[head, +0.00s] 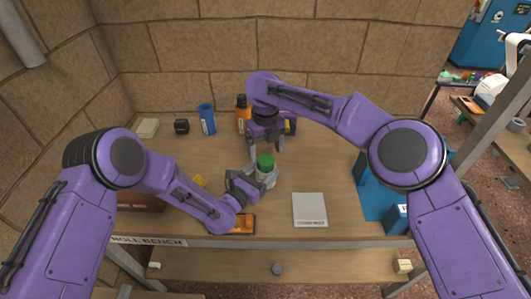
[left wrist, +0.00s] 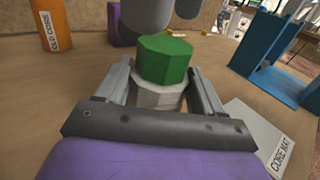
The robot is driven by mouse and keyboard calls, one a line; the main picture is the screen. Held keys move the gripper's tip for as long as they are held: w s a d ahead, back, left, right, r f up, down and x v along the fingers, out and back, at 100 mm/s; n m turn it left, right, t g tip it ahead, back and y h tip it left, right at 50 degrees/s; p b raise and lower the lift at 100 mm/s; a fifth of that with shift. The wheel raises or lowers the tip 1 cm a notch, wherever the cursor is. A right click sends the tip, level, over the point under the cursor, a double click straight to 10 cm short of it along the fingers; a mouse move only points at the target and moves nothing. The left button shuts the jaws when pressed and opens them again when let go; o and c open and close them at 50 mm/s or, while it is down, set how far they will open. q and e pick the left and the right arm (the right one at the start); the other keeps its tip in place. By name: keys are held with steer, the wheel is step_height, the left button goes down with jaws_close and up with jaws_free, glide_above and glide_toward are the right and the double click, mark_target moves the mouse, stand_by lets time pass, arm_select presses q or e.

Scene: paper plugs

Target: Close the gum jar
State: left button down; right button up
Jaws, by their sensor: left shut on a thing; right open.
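The gum jar (head: 270,180) is a pale grey, faceted jar standing on the bench. Its green lid (head: 265,162) sits on top; I cannot tell whether it is fastened. In the left wrist view the lid (left wrist: 165,59) covers the mouth of the jar (left wrist: 158,97). My left gripper (head: 260,181) is shut on the jar body, with one finger on each side. My right gripper (head: 266,147) is open, pointing down just above and behind the lid. Its grey fingers show behind the lid in the left wrist view.
A pale mat (head: 310,207) lies right of the jar, and a blue stand (head: 375,190) farther right. An orange bottle (head: 243,116) and a blue cup (head: 207,118) stand behind. An orange item (head: 243,224) lies by the front edge.

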mark_target(265, 159)
step_height(265, 159, up, 4)
steer(key=n, duration=0.3)
steer(key=shift+f, duration=0.25)
steer(key=shift+c, duration=0.4)
steer(key=shift+f, duration=4.05)
steer(key=c, duration=1.1)
steer(key=m, duration=0.3)
steer(key=o, duration=1.2)
